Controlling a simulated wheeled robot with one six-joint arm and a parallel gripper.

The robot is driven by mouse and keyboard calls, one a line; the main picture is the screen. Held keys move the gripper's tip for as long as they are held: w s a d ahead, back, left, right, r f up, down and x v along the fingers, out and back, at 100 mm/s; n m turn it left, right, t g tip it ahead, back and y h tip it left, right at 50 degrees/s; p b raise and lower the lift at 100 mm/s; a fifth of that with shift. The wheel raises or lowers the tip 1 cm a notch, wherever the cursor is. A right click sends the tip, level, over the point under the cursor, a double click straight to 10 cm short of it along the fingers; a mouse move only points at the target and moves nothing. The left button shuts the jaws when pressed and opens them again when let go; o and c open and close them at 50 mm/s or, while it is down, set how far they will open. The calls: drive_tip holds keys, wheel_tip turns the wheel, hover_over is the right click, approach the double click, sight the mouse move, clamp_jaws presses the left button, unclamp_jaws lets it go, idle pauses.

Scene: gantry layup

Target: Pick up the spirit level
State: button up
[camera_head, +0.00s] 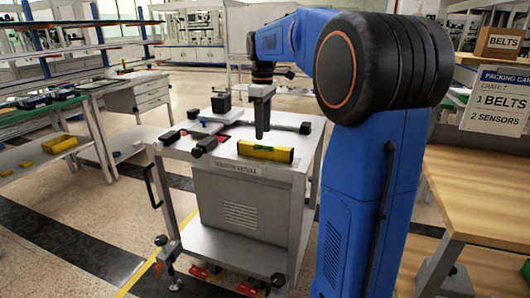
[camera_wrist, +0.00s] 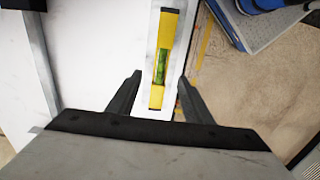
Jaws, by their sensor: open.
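The spirit level (camera_head: 265,151) is a yellow bar with a green vial. It lies on the white top of a grey cart, near its front right edge. In the wrist view the spirit level (camera_wrist: 164,60) runs lengthwise away from me, between the lines of my two fingers. My gripper (camera_head: 262,133) points down just behind and above the level in the head view. In the wrist view my gripper (camera_wrist: 158,85) is open, with the fingers on either side of the level's near end. Nothing is held. The height gap to the level is hard to judge.
The cart top (camera_head: 222,152) also holds black clamp-like parts (camera_head: 206,145) to the left, a dark bar (camera_head: 292,127) behind and a black block (camera_head: 221,103) at the back. A wooden table (camera_head: 480,190) stands at right. A workbench (camera_head: 40,120) stands at left.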

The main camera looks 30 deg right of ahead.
sight(264, 145)
drive_tip(key=shift+s+f, duration=0.15)
drive_tip(key=shift+f, duration=3.25)
clamp_jaws()
